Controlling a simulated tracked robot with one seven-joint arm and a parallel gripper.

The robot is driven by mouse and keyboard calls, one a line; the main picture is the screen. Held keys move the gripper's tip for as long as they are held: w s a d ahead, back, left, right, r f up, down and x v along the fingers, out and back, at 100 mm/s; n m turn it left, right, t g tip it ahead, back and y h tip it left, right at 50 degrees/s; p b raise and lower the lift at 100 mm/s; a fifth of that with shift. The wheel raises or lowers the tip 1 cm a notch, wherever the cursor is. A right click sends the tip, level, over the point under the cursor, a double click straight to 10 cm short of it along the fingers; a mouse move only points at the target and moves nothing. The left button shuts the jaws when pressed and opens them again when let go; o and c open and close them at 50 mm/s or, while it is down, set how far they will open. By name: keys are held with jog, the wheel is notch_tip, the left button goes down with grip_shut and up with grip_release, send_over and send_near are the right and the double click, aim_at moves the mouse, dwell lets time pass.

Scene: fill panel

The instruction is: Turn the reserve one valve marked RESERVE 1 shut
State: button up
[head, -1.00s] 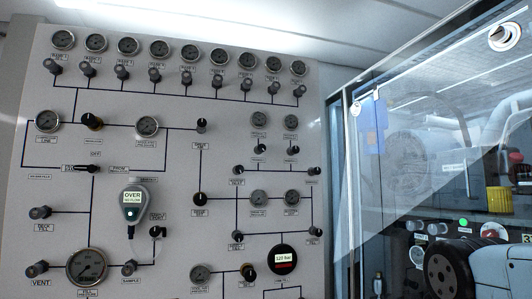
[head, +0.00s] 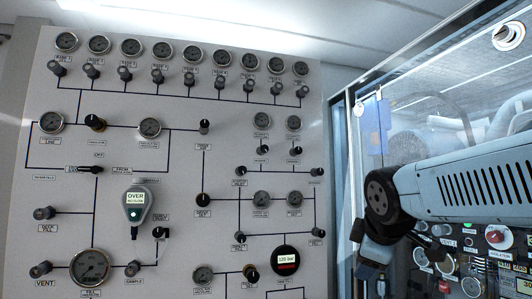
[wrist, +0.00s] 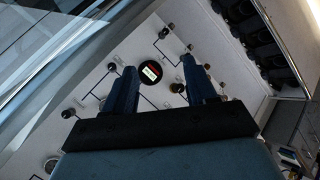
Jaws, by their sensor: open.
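The light grey panel (head: 225,145) fills the left and middle of the head view. I cannot read a RESERVE 1 label, so I cannot tell which valve is it. Several dark-knobbed valves sit in a row under the top gauges, one of them at the left end (head: 57,69). Two smaller valves, left (head: 263,149) and right (head: 295,150), sit under a gauge pair at the right. My gripper (wrist: 157,64) is open and empty in the wrist view, its fingers pointing at the panel, apart from any knob as far as I can tell.
A round black digital gauge (head: 285,260) is low on the panel; it shows between my fingers in the wrist view. A handheld meter (head: 136,203) hangs on the panel. A glass enclosure (head: 440,100) stands right of it, behind my arm. The space before the panel's left looks clear.

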jog(key=w+a+r+n+t+y, duration=0.1)
jog(key=w+a+r+n+t, duration=0.1)
jog(key=w+a+r+n, duration=0.35)
jog(key=w+a+r+n+t+y, duration=0.1)
jog(key=w+a+r+n+t, duration=0.1)
jog(key=w+r+n, duration=0.45)
jog(key=n+t+y, duration=0.3)
jog(key=n, duration=1.1)
send_near(265, 150)
jog(key=shift+x, duration=4.75)
jog(key=shift+r, duration=0.1)
jog(key=shift+c, duration=0.2)
jog(key=c, duration=0.9)
jog(key=shift+d, duration=0.2)
jog(key=shift+c, duration=0.5)
jog(key=shift+a, duration=0.2)
